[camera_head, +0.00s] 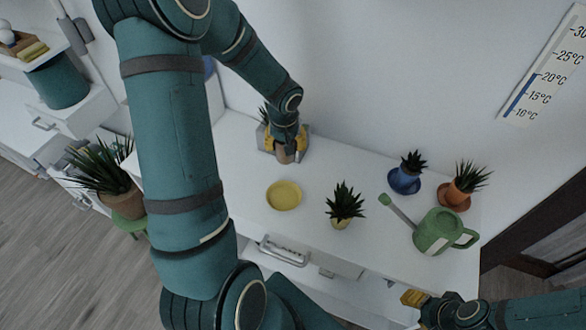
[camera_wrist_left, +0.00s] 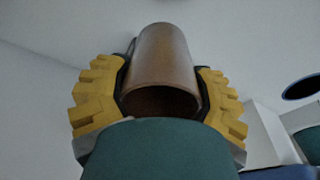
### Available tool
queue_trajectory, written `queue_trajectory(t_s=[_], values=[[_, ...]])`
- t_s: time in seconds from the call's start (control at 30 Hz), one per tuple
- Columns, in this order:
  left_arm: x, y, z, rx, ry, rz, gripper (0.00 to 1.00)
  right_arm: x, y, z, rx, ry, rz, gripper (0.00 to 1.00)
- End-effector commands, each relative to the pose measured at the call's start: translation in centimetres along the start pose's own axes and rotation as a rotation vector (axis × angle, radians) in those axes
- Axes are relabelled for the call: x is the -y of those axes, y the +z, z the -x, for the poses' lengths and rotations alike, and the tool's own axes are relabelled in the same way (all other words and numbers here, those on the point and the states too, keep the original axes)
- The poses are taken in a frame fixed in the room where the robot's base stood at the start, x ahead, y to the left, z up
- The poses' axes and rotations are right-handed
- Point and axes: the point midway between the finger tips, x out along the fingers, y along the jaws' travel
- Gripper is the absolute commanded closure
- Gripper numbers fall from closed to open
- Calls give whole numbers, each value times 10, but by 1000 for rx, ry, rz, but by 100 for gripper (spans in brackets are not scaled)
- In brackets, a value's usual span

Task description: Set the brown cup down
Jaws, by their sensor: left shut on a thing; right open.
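The brown cup (camera_head: 284,157) is between the yellow fingers of my left gripper (camera_head: 284,144), near the back left of the white desk. In the left wrist view the brown cup (camera_wrist_left: 162,55) fills the space between both finger pads, and my left gripper (camera_wrist_left: 160,95) is shut on it. Its dark open end faces that camera. I cannot tell whether the cup touches the desk. My right gripper (camera_head: 415,299) is open and empty at the desk's front right edge, with part of it hidden by its own arm.
A yellow saucer (camera_head: 284,195) lies bare on the white desk (camera_head: 240,160). A yellow-potted plant (camera_head: 345,206), a blue-potted plant (camera_head: 405,178), an orange-potted plant (camera_head: 460,188) and a green watering can (camera_head: 440,234) stand to the right. A grey object (camera_head: 300,143) is close behind my left gripper.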

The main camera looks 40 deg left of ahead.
Motion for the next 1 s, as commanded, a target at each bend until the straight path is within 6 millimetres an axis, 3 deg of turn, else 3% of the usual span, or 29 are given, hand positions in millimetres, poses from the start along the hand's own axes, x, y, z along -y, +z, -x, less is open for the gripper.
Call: queue_trajectory(t_s=[0.1, 0.37, 0.6, 1.0], values=[[0, 4, -24, 4, -2, -1, 81, -2, 2, -7, 5, -1, 2, 53], [0, 7, -44, 1, -1, 0, 81, -4, 4, -11, 8, -1, 3, 53], [0, 11, -73, 1, 0, 0, 81, -7, 4, -20, 6, -1, 3, 53], [0, 11, -76, -1, 0, 0, 81, -9, 3, -23, 3, -1, 4, 53]])
